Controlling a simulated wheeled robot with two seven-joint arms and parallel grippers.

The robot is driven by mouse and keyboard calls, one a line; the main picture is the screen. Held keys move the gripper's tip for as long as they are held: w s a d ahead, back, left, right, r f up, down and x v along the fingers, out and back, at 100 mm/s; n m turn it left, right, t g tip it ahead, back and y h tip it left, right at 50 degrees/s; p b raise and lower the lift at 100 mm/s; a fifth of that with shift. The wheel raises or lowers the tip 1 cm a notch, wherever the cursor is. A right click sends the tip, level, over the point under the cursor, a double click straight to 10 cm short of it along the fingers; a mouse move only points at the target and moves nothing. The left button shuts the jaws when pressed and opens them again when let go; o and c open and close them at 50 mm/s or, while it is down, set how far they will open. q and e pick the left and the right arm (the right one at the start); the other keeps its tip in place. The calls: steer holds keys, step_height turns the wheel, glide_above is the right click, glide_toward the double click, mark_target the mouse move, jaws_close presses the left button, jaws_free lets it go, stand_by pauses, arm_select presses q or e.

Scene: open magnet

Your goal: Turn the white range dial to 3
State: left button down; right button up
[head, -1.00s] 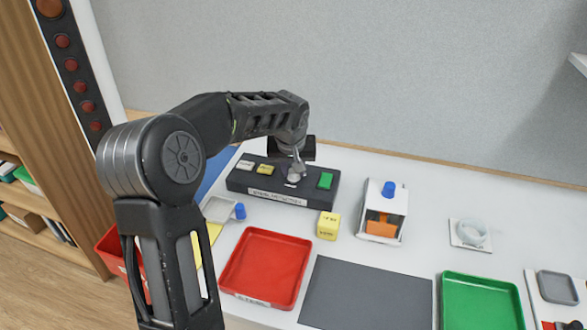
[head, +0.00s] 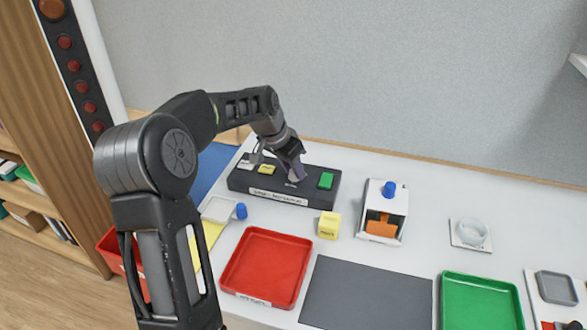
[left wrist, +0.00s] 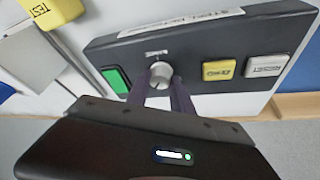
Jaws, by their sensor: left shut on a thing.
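The white range dial (left wrist: 160,73) sits on the dark control box (left wrist: 220,45), between the green button and a yellow button. In the head view the dial is mostly hidden behind my left gripper (head: 293,177) on the control box (head: 320,200). My left gripper comes down on the box with its wrist tilted, and in the left wrist view its two fingers (left wrist: 164,86) reach the dial from both sides, shut on it. I cannot read the number the dial points to. My right gripper is not in view.
A green button (head: 326,180) and a yellow button (head: 267,169) flank the dial.

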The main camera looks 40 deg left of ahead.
mark_target(284, 183)
arm_select(q)
steer(key=shift+m, duration=0.5)
steer(key=c, duration=1.1)
jaws_free()
steer(key=shift+b+v, duration=0.65)
steer(key=shift+v, duration=3.25)
steer(key=shift+a, duration=0.15)
